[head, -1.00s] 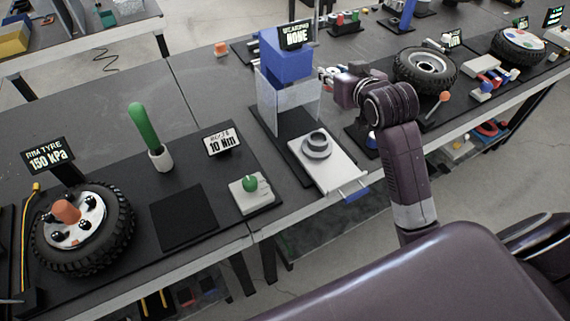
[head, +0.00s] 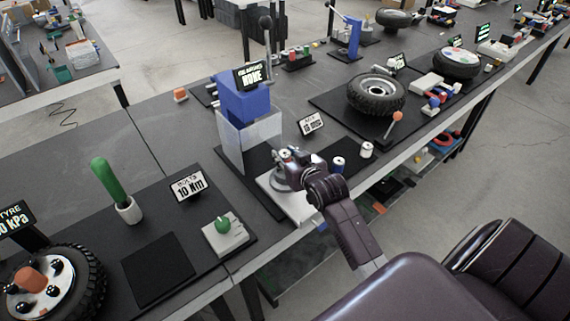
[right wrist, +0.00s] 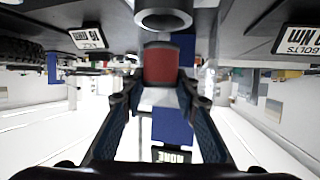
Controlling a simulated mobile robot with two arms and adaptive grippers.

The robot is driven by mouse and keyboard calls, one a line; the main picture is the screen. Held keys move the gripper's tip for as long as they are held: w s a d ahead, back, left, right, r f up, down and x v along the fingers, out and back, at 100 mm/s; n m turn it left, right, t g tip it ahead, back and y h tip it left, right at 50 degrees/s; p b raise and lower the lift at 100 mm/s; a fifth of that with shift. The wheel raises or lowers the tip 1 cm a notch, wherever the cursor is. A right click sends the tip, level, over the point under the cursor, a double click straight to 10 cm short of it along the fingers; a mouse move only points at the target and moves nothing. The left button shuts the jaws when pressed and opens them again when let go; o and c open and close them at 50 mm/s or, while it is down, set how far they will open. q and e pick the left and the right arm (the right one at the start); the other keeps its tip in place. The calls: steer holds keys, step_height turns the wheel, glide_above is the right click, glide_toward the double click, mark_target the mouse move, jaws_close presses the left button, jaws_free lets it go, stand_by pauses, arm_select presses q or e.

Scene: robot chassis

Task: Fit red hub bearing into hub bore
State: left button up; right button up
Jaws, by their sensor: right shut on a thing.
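The red hub bearing (right wrist: 161,63) is a short red cylinder between the fingertips of my right gripper (right wrist: 160,88) in the right wrist view. My right gripper (head: 288,168) is shut on it. The hub is a grey ring with an open bore (right wrist: 163,19), just past the bearing in the wrist view. A gap seems to show between bearing and ring. In the head view my gripper is over the white plate (head: 297,207) in front of the blue press and hides most of the hub. My left gripper is not in view.
The blue press head (head: 243,100) with a sign reading NONE stands right behind the plate. To the right are small cans (head: 366,150) and a wheel (head: 377,94). To the left are a green-knobbed block (head: 225,235) and a green-handled tool (head: 112,185).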

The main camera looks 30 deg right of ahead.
steer(key=shift+f, duration=2.25)
steer(key=o, duration=1.2)
steer(key=shift+c, duration=0.2)
steer(key=shift+r, duration=0.15)
steer(key=v, duration=1.2)
steer(key=shift+b, duration=0.4)
steer(key=shift+r, duration=0.1)
